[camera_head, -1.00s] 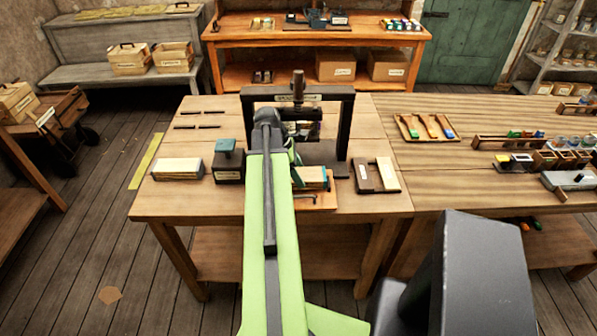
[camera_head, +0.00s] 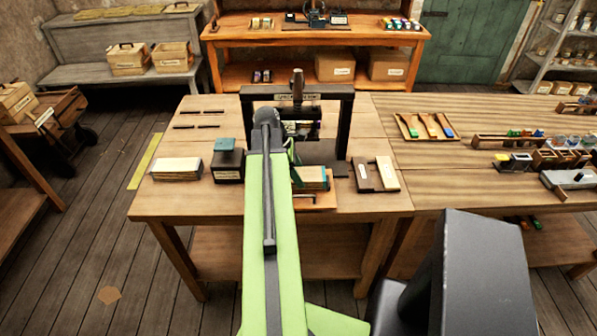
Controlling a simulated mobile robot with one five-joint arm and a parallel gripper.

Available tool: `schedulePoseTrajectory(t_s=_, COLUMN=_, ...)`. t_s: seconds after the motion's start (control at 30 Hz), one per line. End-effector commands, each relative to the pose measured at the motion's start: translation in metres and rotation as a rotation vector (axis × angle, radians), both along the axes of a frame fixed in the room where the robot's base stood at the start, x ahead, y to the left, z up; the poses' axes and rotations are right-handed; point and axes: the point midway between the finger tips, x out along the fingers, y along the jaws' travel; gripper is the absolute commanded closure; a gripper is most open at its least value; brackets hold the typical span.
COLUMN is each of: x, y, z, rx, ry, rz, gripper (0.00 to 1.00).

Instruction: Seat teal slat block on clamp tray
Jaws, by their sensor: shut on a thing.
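My green arm reaches forward over the near table to the handwheel press and covers much of the work area. My gripper (camera_head: 292,158) is mostly hidden beside the arm's far end, under the press frame. It is shut on a narrow teal piece, which I take for the teal slat block (camera_head: 297,178); only a sliver shows. The block is at the left end of a pale stack with a teal edge (camera_head: 315,177). The stack is on an orange-brown tray (camera_head: 322,204), probably the clamp tray, at the table's front. I cannot tell whether the block touches the tray.
The black press frame (camera_head: 344,130) stands behind the tray. A dark box with a teal top (camera_head: 228,165) and a pale block (camera_head: 177,169) are to the left. Dark and cream blocks (camera_head: 387,174) are to the right. The table's left front is clear.

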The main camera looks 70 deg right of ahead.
Motion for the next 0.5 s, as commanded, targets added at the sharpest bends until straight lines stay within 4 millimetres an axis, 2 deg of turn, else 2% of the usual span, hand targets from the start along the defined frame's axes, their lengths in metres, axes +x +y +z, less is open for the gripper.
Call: schedulePoseTrajectory(t_s=0.5, x=0.0002, y=0.0001, z=-0.0117, rx=0.000, ry=0.000, rz=0.001, gripper=0.91)
